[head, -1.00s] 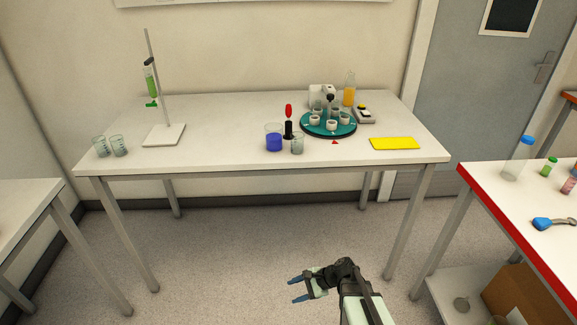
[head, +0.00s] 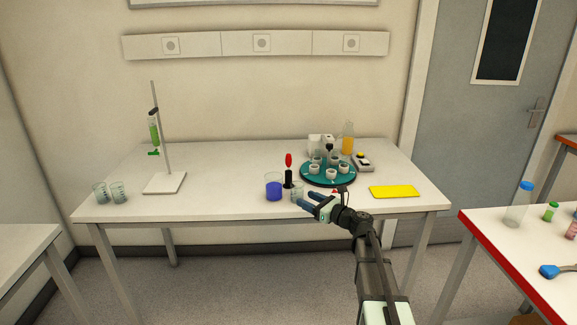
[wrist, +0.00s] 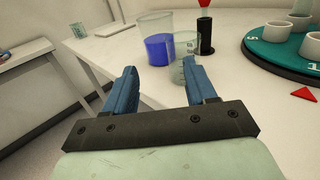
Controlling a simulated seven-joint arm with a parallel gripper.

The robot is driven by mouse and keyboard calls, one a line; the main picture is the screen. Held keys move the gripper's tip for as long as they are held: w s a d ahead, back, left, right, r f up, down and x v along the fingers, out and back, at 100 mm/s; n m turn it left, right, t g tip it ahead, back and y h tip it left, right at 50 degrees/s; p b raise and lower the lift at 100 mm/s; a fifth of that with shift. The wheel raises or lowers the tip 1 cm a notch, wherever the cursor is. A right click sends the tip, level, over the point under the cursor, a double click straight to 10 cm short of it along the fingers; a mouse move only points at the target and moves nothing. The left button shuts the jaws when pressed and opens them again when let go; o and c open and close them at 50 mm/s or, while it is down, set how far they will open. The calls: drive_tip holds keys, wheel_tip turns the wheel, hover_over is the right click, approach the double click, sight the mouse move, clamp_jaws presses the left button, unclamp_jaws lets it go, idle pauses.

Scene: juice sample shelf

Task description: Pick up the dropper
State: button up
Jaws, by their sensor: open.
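The dropper (head: 289,160) shows as a red bulb standing upright in a black holder (head: 288,180) near the table's front. Its lower part is hidden in the holder. In the wrist view only the bottom of the red bulb (wrist: 204,3) shows at the top edge, above the black holder (wrist: 206,37). My gripper (head: 306,201) is open and empty, with blue fingers, at the table's front edge. It is apart from the dropper, nearer the camera and slightly right of it. In the wrist view the fingers point toward the beakers in front of the holder.
A beaker of blue liquid (head: 273,190) and a small clear beaker (wrist: 186,66) stand close in front of the holder. A teal carousel with white cups (head: 328,182) is to the right, a yellow pad (head: 394,191) beyond it. The table's left middle is clear.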

sight(290, 158)
drive_tip(key=w+d+r+m+t+h, duration=0.2)
drive_tip(key=w+r, duration=0.6)
drive_tip(key=shift+h, duration=0.4)
drive_tip(key=shift+a+x, duration=0.25)
drive_tip(key=shift+x, duration=6.6)
drive_tip(key=shift+s+f, duration=0.15)
drive_tip(key=shift+s, duration=0.1)
drive_tip(key=c, duration=0.7)
